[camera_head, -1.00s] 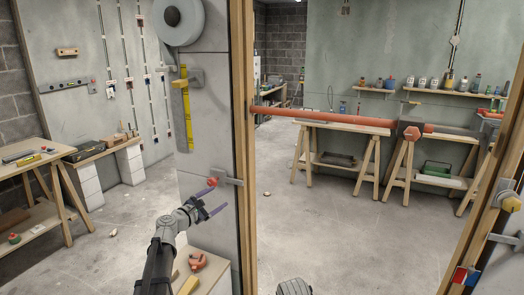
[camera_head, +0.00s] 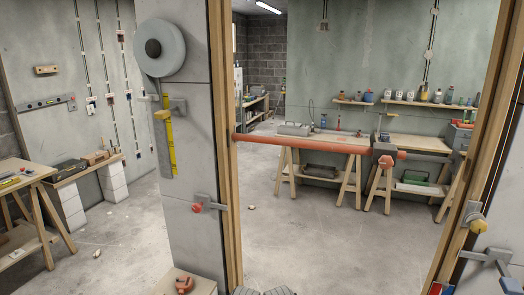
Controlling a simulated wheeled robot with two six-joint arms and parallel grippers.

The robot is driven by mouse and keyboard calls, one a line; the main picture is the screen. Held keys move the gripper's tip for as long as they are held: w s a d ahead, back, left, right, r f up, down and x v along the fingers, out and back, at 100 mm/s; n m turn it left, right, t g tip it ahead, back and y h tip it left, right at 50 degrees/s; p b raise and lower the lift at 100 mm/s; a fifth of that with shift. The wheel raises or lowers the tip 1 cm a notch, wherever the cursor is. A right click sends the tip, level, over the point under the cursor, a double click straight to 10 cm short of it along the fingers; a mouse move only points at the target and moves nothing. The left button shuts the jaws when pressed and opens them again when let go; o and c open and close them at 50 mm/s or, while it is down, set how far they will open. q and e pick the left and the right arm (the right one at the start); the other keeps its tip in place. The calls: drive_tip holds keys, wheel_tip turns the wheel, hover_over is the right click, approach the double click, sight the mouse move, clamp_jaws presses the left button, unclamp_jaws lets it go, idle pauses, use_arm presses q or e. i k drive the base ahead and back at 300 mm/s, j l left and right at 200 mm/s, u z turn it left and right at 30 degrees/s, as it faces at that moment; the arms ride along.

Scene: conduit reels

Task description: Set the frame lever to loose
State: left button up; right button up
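A wooden frame (camera_head: 222,130) stands in front of me, and a red bar (camera_head: 290,140) with a grey block (camera_head: 385,149) crosses its opening. On the wall beside its left post is a grey lever (camera_head: 216,205) with a red knob (camera_head: 197,207), lying about level. The right post carries a grey fitting with a yellow knob (camera_head: 478,226), and a grey handle-like part (camera_head: 490,257) sits just below it. I cannot tell which is the frame lever, and no loose marking is readable.
A grey reel (camera_head: 172,48) and a yellow level-like strip (camera_head: 164,125) hang on the left wall panel. A low box (camera_head: 190,283) with a red tool stands below. Workbenches are at left and beyond the opening. The floor through the opening is mostly clear.

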sight(510, 286)
drive_tip(key=z, duration=1.7)
